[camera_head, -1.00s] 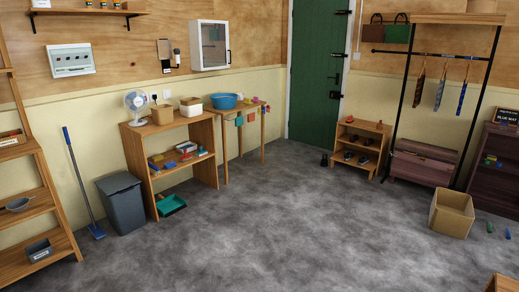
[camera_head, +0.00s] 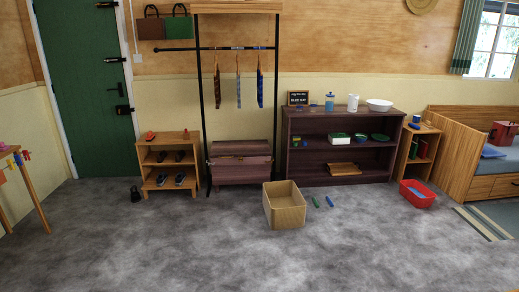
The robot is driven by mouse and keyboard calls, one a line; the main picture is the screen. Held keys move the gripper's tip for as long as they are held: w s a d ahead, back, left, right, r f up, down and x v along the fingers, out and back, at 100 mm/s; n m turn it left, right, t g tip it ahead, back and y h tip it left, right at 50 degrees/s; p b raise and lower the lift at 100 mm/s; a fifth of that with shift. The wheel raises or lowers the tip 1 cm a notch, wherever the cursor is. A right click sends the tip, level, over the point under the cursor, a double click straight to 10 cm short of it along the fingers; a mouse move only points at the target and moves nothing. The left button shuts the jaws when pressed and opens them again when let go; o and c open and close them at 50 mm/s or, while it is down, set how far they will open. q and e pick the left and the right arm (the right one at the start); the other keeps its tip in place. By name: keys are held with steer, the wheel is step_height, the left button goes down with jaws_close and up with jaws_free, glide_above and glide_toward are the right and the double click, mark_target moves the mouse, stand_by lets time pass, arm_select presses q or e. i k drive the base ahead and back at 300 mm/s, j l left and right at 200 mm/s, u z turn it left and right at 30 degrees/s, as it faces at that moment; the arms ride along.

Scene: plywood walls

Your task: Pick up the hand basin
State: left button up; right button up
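Neither of my grippers is in view. The round blue basin seen earlier on the small table is now out of the picture; only part of that table (camera_head: 30,185) shows at the left edge, with coloured clips on it. A red tub (camera_head: 416,196) with something light blue in it stands on the floor at the right, in front of the small bookcase. A white bowl (camera_head: 380,104) sits on top of the dark shelf. I cannot tell whether either of these is called the hand basin.
A cardboard box (camera_head: 284,208) stands open on the floor, with a green and a blue item beside it. A shoe rack (camera_head: 168,162), a clothes rail, a dark shelf (camera_head: 345,182) and a bed (camera_head: 480,180) line the wall. The grey floor in front is clear.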

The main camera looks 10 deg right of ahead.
mark_target(379, 106)
steer(key=i+z, duration=0.15)
steer(key=i, duration=0.5)
steer(key=i+z, duration=0.15)
steer(key=i, duration=0.5)
steer(key=i+j+z, duration=0.15)
steer(key=i, duration=0.5)
steer(key=i+l+z, duration=0.15)
steer(key=i, duration=0.4)
steer(key=i+l+z, duration=0.2)
steer(key=i+l, duration=0.15)
steer(key=i, duration=0.2)
steer(key=i+l+z, duration=0.15)
steer(key=i, duration=0.4)
steer(key=i+l+u, duration=0.15)
steer(key=i+l, duration=0.15)
steer(key=i+l+u, duration=0.15)
steer(key=i+l, duration=0.15)
steer(key=l, duration=0.2)
